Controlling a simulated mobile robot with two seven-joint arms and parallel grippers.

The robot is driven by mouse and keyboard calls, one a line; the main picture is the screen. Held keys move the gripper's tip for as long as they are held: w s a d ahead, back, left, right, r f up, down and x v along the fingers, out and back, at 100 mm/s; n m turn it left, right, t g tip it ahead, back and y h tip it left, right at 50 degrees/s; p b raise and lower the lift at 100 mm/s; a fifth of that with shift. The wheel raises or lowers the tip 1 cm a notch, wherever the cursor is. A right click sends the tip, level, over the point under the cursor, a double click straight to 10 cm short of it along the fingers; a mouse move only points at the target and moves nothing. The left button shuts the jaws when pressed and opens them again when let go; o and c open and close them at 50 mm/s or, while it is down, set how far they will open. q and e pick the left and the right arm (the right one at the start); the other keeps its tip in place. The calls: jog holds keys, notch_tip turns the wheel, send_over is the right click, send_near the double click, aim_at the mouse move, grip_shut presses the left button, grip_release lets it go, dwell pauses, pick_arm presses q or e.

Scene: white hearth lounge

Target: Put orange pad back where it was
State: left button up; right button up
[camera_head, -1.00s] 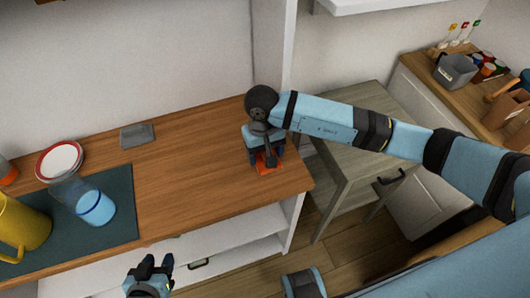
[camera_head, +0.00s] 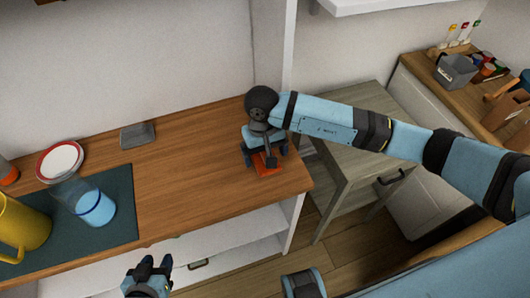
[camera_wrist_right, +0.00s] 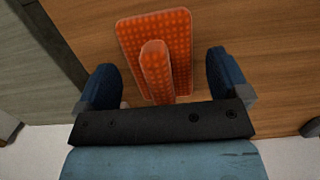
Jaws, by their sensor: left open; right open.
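The orange pad (camera_head: 267,166) lies on the wooden counter (camera_head: 206,187) close to its right end. In the right wrist view the orange pad (camera_wrist_right: 128,36) is a dotted plate with a raised grip bar. My right gripper (camera_head: 266,152) is just above it. In the right wrist view my right gripper (camera_wrist_right: 168,82) is open, its fingers on either side of the bar and apart from it. My left gripper (camera_head: 150,266) is open and empty in front of the counter's front edge.
A grey pad (camera_head: 137,134) lies at the back of the counter. A dark mat (camera_head: 117,190) at left bears a yellow pitcher (camera_head: 22,226) and a glass of blue liquid (camera_head: 95,207). A red-rimmed bowl (camera_head: 60,160) stands behind. A grey-green cabinet (camera_head: 340,180) is at right.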

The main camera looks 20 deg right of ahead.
jog(key=r, duration=0.3)
jog(key=w+r, duration=0.1)
jog(key=r, duration=0.6)
jog(key=shift+w, duration=0.2)
jog(key=shift+r, duration=0.65)
